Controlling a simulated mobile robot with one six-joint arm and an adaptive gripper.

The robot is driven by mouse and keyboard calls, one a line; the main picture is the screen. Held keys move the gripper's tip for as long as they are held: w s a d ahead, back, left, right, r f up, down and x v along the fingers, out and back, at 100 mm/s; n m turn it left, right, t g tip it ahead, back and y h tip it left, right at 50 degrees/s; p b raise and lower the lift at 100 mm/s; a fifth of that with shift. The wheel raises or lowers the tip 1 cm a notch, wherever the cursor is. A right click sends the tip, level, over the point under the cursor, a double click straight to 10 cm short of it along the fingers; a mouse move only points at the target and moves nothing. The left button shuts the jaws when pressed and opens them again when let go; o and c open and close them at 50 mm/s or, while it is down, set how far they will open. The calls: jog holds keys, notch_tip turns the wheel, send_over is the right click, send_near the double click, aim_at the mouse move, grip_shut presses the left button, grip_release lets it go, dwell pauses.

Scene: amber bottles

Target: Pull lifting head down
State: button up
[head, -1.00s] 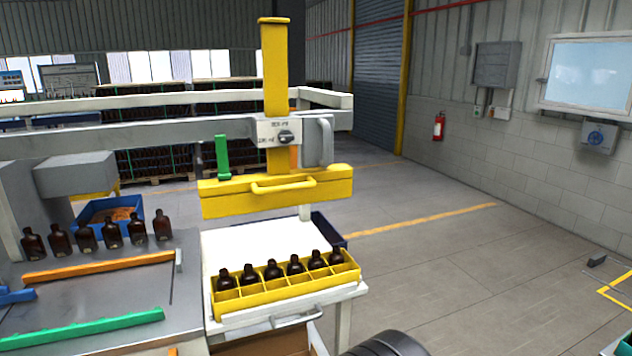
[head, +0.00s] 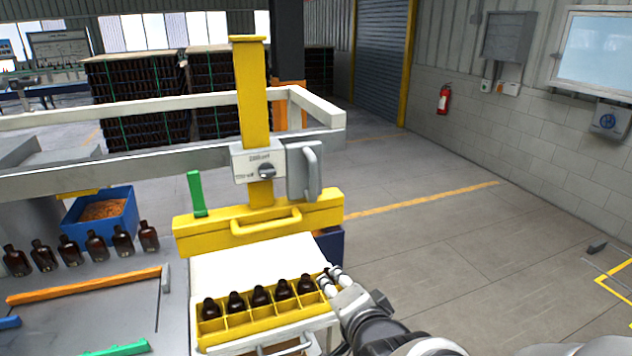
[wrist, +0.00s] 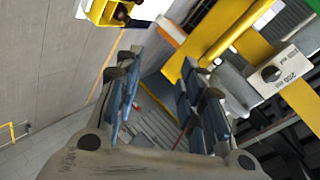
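The yellow lifting head (head: 190,238) is a wide horizontal bar with a front pull handle (head: 266,222). It hangs from a yellow upright column (head: 251,110), raised above the white table (head: 235,263). Several brown bottles (head: 261,296) stand in a yellow divided crate (head: 238,321) below it. My gripper (head: 333,279) is in front of the crate's right end in the head view, below and right of the handle, not touching it. In the wrist view my gripper (wrist: 160,72) has its fingers spread with nothing between them; yellow parts of the lifting device (wrist: 224,35) show at upper right.
A white control box (head: 258,163) with a knob and a grey lever-like handle (head: 305,170) sit on the column. A green upright piece (head: 196,193) stands on the bar's left. Pale rails (head: 100,162) run leftward. Open floor (head: 440,260) lies right.

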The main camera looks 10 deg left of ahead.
aim_at(270, 228)
jog(key=a+r+m+t+y+p, duration=0.25)
jog(key=a+r+p, duration=0.2)
jog(key=a, duration=0.55)
jog(key=shift+m+g+y, duration=0.35)
jog(key=shift+m, duration=0.1)
jog(key=x, duration=0.5)
jog(key=p+x, duration=0.1)
jog(key=x, duration=0.5)
jog(key=p+x, duration=0.1)
jog(key=x, duration=0.5)
jog(key=shift+w+d+r, duration=0.15)
jog(key=shift+w+d, duration=0.15)
grip_shut()
